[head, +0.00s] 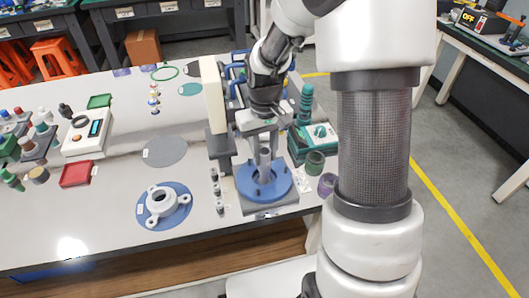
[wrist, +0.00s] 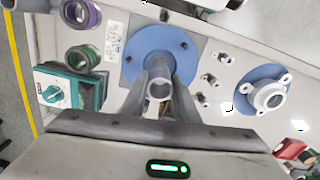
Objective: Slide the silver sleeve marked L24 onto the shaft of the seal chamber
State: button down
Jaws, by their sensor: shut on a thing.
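The seal chamber shows as a round blue flange (head: 284,183) on a grey base in the head view, and below my gripper in the wrist view (wrist: 178,46). My gripper (head: 264,142) is above the flange's middle, shut on a silver sleeve (head: 264,160). In the wrist view the sleeve's open round end (wrist: 159,88) faces the camera between the two fingers. The sleeve looks about upright over the flange centre. I cannot read its marking. The shaft is hidden or cannot be told from the sleeve, so I cannot tell whether the sleeve is around it.
A white three-eared housing (head: 163,203) sits on a blue disc to the left. Several small silver parts (head: 216,190) stand left of the chamber. A tall cream block (head: 212,93) is close behind-left. A teal device (head: 320,134) and a green ring (head: 315,163) are at right.

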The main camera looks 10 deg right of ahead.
aim_at(264, 166)
jog(key=shift+f+b, duration=0.6)
jog(key=shift+f, duration=0.4)
jog(key=shift+f, duration=0.2)
jog(key=shift+f+b, duration=0.45)
jog(key=shift+f, duration=0.05)
jog(key=shift+f+b, duration=0.6)
jog(key=shift+f, duration=0.45)
dwell(0.8)
jog(key=c, duration=1.3)
grip_release()
notch_tip(264, 166, up, 9)
jog(key=p, duration=0.7)
